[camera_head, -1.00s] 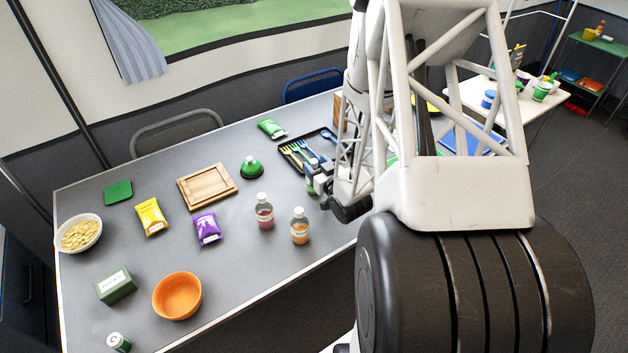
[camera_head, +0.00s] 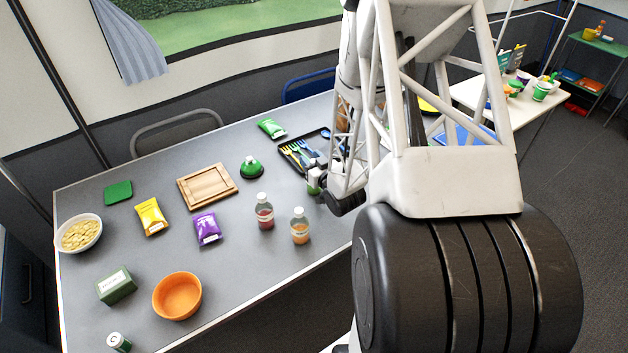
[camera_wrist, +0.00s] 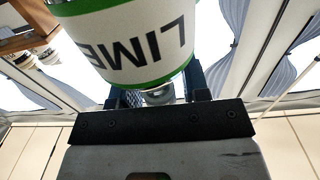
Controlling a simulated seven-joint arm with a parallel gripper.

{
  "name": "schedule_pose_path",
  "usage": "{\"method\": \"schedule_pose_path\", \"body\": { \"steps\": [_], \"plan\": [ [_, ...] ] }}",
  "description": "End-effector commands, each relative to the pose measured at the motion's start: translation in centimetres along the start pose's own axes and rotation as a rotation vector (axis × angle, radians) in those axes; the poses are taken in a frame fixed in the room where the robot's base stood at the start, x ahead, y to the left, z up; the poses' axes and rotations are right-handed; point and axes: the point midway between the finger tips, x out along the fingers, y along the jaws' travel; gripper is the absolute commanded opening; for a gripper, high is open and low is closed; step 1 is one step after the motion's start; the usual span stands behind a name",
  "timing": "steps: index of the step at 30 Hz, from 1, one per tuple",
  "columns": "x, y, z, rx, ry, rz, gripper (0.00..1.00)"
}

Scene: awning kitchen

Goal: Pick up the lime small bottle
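The lime small bottle has a white label with green bands. In the wrist view the lime bottle (camera_wrist: 130,45) is large and close, its "LIME" lettering upside down. Its grey cap lies between the two dark fingers of my gripper (camera_wrist: 160,88). The fingers stand apart, one on each side of the cap. The bottle body hides their tips, and I cannot tell whether they press on it. In the head view the bottle (camera_head: 313,182) is small at the table's right part, just left of my gripper and partly hidden by my arm.
Two small bottles, red (camera_head: 264,214) and orange (camera_head: 299,229), stand left of my gripper. A black cutlery tray (camera_head: 290,164) lies just behind it. A wooden board (camera_head: 207,187), snack packets and an orange bowl (camera_head: 177,296) are farther left. Bare grey table lies between them.

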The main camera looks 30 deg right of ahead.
Motion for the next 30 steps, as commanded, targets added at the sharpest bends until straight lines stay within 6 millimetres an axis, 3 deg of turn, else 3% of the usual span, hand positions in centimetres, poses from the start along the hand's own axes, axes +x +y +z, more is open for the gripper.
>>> {"method": "schedule_pose_path", "body": {
  "steps": [1, 8, 22, 30],
  "plan": [
    [0.0, 0.0, 0.0, 0.000, 0.000, 0.000, 0.34],
    [0.0, 0.0, 0.0, 0.000, 0.000, 0.000, 0.00],
    [0.0, 0.0, -0.2, 0.000, 0.000, 0.000, 0.00],
    [0.0, 0.0, -1.5, -0.002, 0.001, 0.000, 0.00]
  ]
}}
